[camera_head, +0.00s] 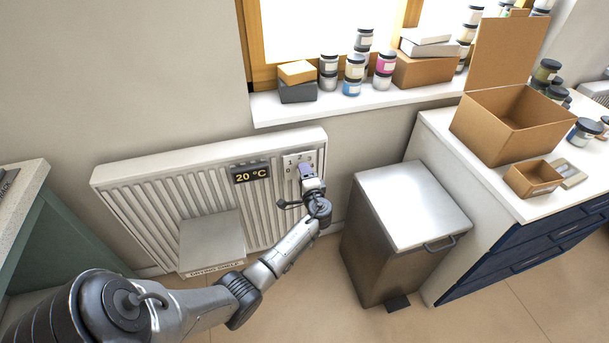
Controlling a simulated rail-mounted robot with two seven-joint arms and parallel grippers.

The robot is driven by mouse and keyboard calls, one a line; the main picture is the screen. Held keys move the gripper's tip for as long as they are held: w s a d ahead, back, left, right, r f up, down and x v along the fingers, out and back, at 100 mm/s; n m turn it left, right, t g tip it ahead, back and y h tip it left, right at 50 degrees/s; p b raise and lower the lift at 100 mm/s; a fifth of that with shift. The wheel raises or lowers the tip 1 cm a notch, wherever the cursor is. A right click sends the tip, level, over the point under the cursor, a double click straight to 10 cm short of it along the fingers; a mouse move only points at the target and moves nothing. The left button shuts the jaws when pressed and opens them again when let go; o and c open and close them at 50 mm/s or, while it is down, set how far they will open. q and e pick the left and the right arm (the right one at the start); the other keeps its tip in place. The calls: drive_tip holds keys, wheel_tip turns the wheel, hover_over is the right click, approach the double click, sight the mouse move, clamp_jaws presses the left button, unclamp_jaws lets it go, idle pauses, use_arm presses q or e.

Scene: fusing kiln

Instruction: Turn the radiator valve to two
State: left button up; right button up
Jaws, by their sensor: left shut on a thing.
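A white radiator (140,176) hangs on the wall below the window. Near its right end is a pale valve plate (291,160) marked with small numbers. A purple-grey valve knob (306,171) sits on the plate. My left gripper (308,177) reaches up to the plate and is shut on the knob, hiding much of it. Which number the knob points to is hard to make out. A black display (250,173) left of the plate reads 20 °C. My right gripper is not in view.
A drying shelf (212,243) juts from the radiator's front, left of my left forearm. A metal bin (412,205) stands close on the right, beside a counter with an open cardboard box (505,125). Jars and boxes crowd the windowsill (275,112) above.

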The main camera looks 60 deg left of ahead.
use_arm(q)
drive_tip(key=shift+w+r, duration=0.1)
drive_tip(key=shift+r, duration=0.35)
drive_tip(key=o, duration=0.6)
drive_tip(key=shift+o, duration=1.3)
drive_tip(key=shift+f, duration=0.2)
drive_tip(key=shift+d+f, duration=0.1)
drive_tip(key=p+v, duration=0.3)
drive_tip(key=v, duration=1)
drive_tip(key=shift+d, duration=0.35)
